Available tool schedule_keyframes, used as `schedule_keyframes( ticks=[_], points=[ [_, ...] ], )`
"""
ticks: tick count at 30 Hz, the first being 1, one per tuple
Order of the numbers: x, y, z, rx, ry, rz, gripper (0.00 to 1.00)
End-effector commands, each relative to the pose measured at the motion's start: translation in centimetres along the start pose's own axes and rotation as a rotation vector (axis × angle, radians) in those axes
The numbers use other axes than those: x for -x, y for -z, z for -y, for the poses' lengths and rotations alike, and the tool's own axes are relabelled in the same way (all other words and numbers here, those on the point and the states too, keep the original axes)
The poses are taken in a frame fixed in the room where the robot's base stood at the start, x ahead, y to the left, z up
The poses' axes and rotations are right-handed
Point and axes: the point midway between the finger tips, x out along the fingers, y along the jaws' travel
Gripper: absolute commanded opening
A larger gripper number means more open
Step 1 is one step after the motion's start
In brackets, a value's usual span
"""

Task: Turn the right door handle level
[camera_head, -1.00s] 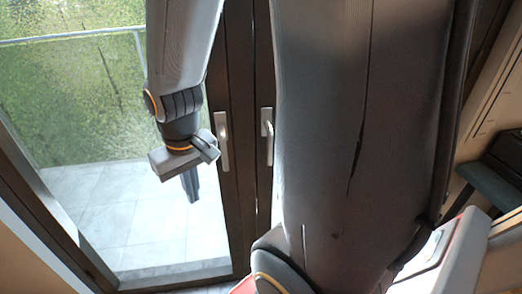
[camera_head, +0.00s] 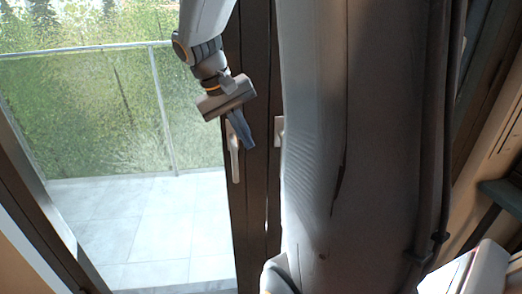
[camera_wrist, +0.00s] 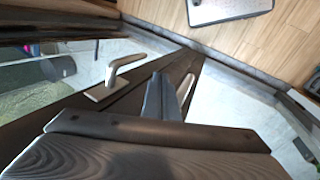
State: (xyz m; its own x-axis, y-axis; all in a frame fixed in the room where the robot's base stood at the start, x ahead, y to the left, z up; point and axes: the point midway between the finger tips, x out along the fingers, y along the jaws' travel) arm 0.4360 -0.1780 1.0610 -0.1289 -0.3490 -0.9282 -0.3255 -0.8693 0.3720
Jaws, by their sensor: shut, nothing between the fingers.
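The right door handle (camera_head: 279,131) is pale metal on a dark door frame, mostly hidden behind my arm in the head view. What seems to be the same handle (camera_wrist: 122,70) shows clearly in the wrist view, its lever running roughly along the frame, not across it. The left door handle (camera_head: 233,160) hangs down. In the wrist view it seems to be the lever (camera_wrist: 187,88) partly hidden by my fingers. My gripper (camera_head: 247,141) is shut and empty, close by the left handle. In the wrist view its fingers (camera_wrist: 160,88) lie between the handles; contact cannot be told.
A glass door with a tiled balcony (camera_head: 150,232) and a railing (camera_head: 85,50) beyond it fills the left. The dark door frame (camera_head: 250,220) stands behind my gripper. A pale rectangular object (camera_wrist: 228,8) lies on the wooden floor.

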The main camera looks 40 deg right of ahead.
Motion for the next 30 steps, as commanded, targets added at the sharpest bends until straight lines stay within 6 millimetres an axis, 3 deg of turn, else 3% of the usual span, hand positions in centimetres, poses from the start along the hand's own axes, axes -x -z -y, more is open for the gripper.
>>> schedule_keyframes(
  ticks=[15, 21, 30],
  points=[
    [-9.4, -0.2, 0.0, 0.000, 0.001, 0.007, 0.00],
    [-10.3, -0.2, -2.6, -0.002, 0.002, 0.003, 0.00],
    [-10.8, -0.1, -3.7, 0.000, 0.002, 0.001, 0.00]
  ],
)
